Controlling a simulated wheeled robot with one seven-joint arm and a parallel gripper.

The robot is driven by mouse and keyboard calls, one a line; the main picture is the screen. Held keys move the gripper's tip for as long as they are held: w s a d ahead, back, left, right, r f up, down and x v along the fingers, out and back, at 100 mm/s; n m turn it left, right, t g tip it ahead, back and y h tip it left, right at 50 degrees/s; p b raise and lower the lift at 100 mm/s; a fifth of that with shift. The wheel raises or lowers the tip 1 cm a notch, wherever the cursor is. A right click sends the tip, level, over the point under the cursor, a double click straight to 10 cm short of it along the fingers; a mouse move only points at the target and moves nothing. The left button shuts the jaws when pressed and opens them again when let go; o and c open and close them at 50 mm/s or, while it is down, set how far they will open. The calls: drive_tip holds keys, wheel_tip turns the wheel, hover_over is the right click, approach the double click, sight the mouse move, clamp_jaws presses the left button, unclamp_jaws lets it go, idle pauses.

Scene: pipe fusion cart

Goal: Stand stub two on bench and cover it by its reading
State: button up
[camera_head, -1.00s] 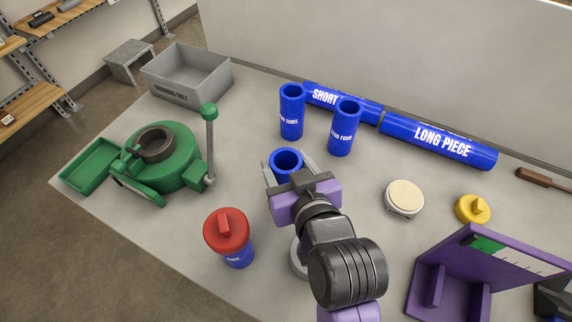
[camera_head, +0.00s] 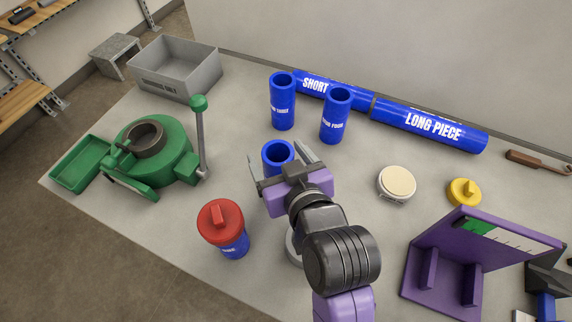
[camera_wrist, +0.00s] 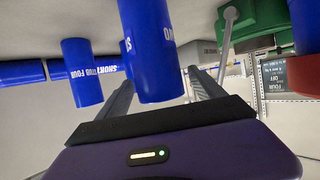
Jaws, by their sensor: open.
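Stub two, a blue tube (camera_head: 278,155), stands upright on the bench. It also shows in the wrist view (camera_wrist: 152,55), where part of its white lettering is visible. My gripper (camera_head: 282,165) is open, with one finger on each side of the stub; whether either finger touches it I cannot tell. A yellow cap (camera_head: 464,192) with a raised grip lies at the right. A red cap (camera_head: 220,220) sits on another blue stub (camera_head: 234,248) at the front left. A purple gauge stand (camera_head: 455,265) with a green band is at the front right.
Two more blue stubs (camera_head: 283,103) (camera_head: 335,118) stand behind. The short piece (camera_head: 345,92) and long piece (camera_head: 430,125) lie along the wall. A green machine (camera_head: 165,165) with a lever, a grey bin (camera_head: 177,75) and a cream-topped disc (camera_head: 397,183) are around. A grey round thing is partly hidden by my arm.

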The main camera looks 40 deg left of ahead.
drive_tip(key=b+v, duration=0.1)
drive_tip(key=v, duration=1.1)
drive_tip(key=shift+w, duration=0.1)
drive_tip(key=shift+d, duration=0.1)
